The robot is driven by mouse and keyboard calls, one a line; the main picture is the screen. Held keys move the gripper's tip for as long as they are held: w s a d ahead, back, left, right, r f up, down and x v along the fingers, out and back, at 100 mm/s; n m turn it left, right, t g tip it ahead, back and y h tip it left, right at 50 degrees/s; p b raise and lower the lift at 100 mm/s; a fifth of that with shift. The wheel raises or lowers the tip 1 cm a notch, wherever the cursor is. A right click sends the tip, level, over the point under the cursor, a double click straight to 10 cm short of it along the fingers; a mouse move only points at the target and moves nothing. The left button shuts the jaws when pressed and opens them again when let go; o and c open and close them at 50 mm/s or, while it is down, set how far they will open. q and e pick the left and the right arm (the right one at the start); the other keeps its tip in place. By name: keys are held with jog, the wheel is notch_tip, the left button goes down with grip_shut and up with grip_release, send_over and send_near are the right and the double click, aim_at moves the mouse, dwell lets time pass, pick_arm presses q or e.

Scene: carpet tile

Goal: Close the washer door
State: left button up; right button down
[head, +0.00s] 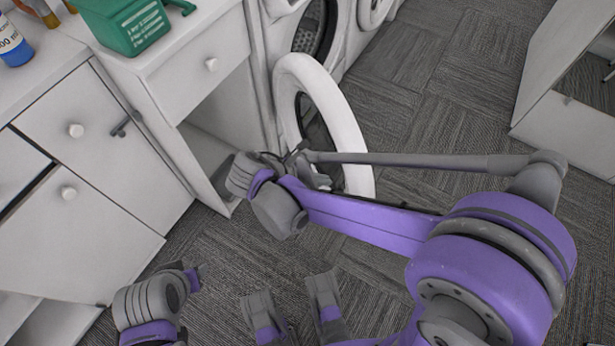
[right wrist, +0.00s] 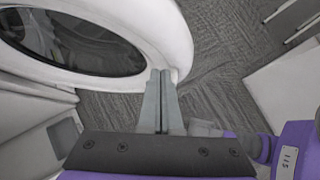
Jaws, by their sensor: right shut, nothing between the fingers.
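The washer door (head: 345,115) is a white ring with dark glass, standing open from the white washer (head: 272,30). In the right wrist view, the door's white rim (right wrist: 172,38) and dark glass fill the upper left. My right gripper (head: 300,156) is at the door's lower left part in the head view, partly hidden by my arm. In the wrist view its fingers (right wrist: 163,75) are together and empty, their tips at the rim's lower edge; I cannot tell if they touch. My left gripper (head: 290,290) is low in the head view, fingers apart and empty, away from the door.
White cabinets (head: 105,140) with round knobs line the left. A green container (head: 120,25) and a blue bottle (head: 14,45) stand on the counter. Another white cabinet (head: 565,135) is at the right. Carpet (head: 430,95) is clear beyond the door.

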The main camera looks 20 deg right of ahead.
aim_at(348, 174)
jog(key=shift+w+d+f, duration=0.1)
jog(key=shift+d+f, duration=0.05)
jog(key=shift+d, duration=0.65)
jog(key=shift+w+d+f, duration=0.1)
jog(key=shift+w+d, duration=0.05)
jog(key=shift+d, duration=0.65)
jog(key=shift+w+d+f, duration=0.1)
jog(key=shift+d+f, duration=0.05)
jog(key=shift+d, duration=0.65)
jog(key=shift+d, duration=0.1)
